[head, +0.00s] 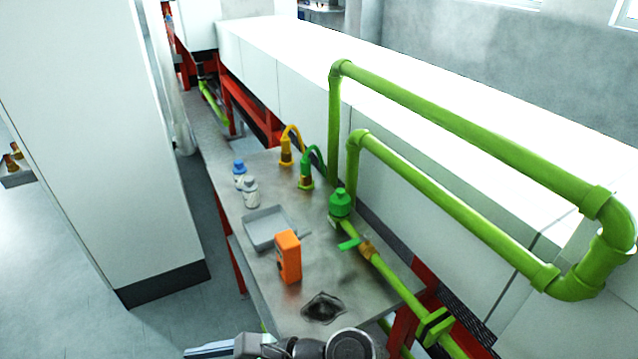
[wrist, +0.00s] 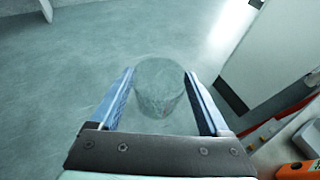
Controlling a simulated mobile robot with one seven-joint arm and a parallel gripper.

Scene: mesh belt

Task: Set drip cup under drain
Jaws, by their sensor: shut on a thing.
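A clear, see-through cup (wrist: 160,92) is between the two blue fingers of my gripper (wrist: 158,74) in the wrist view. The gripper is shut on it, and grey floor shows beyond. In the head view only part of my arm shows at the bottom edge, and the cup cannot be made out. A dark square recess (head: 323,308), which looks like a drain opening, is in the near end of the metal bench (head: 345,285). A green pipe (head: 400,290) with a brass fitting (head: 368,251) and small green lever (head: 349,243) runs along the bench's right side. Which is the drain I cannot tell.
Green and yellow taps stand behind. Large green pipes (head: 450,200) rise at right. A white cabinet (head: 95,130) stands left; floor between is clear.

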